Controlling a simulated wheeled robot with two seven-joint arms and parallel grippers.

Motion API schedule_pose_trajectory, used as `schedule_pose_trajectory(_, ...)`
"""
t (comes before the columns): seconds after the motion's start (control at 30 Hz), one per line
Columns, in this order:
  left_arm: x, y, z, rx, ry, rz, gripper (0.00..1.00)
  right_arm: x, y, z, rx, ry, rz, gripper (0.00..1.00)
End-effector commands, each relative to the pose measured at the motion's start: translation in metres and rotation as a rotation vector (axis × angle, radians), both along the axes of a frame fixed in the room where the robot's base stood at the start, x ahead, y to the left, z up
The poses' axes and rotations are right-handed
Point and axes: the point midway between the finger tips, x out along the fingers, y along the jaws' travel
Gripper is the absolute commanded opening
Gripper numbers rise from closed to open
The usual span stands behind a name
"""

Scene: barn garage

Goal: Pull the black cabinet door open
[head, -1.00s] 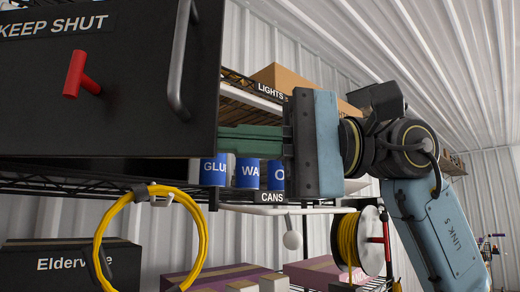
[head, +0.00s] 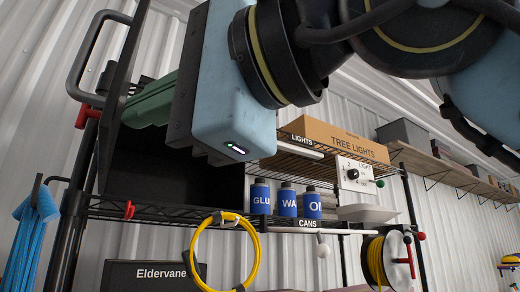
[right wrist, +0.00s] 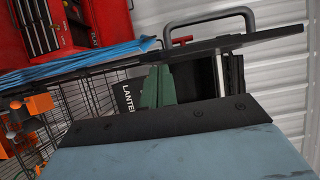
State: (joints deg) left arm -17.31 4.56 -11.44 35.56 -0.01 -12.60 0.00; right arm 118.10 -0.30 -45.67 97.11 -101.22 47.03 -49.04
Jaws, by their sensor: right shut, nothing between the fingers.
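The black cabinet door (head: 121,85) stands swung open to the left, seen nearly edge-on in the head view. Its grey bar handle (head: 88,50) and red T-shaped latch (head: 88,115) are on its outer face. The black cabinet (head: 165,170) shows its dark inside. My right gripper (head: 135,108) has its green fingers shut and empty, at the inner side of the door; I cannot tell if they touch it. In the right wrist view the fingers (right wrist: 155,80) point toward the door (right wrist: 235,43), with the handle (right wrist: 215,20) beyond. My left gripper is not in view.
Blue-labelled cans (head: 287,201) stand on a wire shelf right of the cabinet. A tree lights box (head: 340,142) sits above. A yellow cable coil (head: 250,255) hangs below, and a cable reel (head: 392,260) is at lower right. A blue cloth (head: 32,235) hangs at left.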

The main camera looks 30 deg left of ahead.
Motion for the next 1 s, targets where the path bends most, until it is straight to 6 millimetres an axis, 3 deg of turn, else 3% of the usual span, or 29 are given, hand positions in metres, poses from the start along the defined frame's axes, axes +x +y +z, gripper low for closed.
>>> schedule_pose_trajectory(0.1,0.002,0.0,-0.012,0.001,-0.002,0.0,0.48,-0.024,0.013,-0.003,0.0,-0.003,0.011,0.0)
schedule_pose_trajectory(0.3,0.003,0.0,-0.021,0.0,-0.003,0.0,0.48,-0.046,0.026,-0.001,0.001,-0.002,0.012,0.0)
schedule_pose_trajectory(0.53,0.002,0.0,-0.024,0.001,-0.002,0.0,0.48,-0.056,0.033,0.0,0.001,0.001,0.011,0.0)
schedule_pose_trajectory(1.0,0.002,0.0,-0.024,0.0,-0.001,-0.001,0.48,-0.056,0.034,0.001,0.001,0.001,0.011,0.0)
